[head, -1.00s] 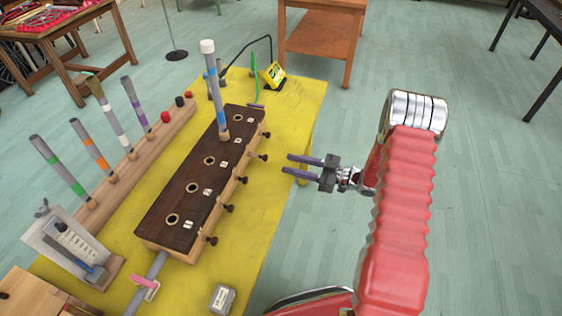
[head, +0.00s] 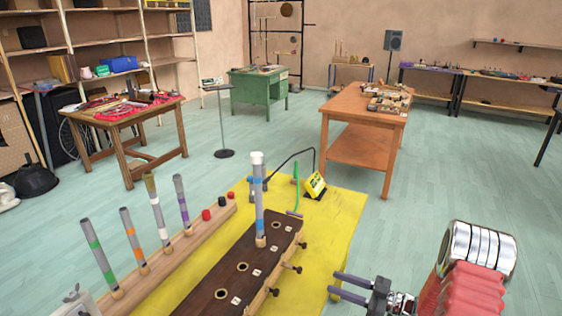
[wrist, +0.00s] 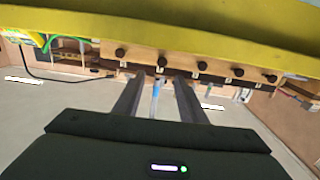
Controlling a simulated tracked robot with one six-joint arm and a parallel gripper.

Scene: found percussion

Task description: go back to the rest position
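My gripper (head: 334,283) is open and empty, with its two dark fingers apart. It hangs in the air beside the right side of the dark-topped wooden block (head: 228,292), past the row of knobs. In the wrist view, my gripper (wrist: 157,76) shows a clear gap between its fingers. In the wrist view this tube shows beyond the gap, apart from the fingers.
The block stands on a yellow table (head: 335,215). A wooden rack (head: 180,250) at left holds several colour-banded tubes. A yellow device (head: 314,186) with a black cable sits at the far edge. A brown table (head: 365,105) stands beyond, with open floor (head: 450,180) to the right.

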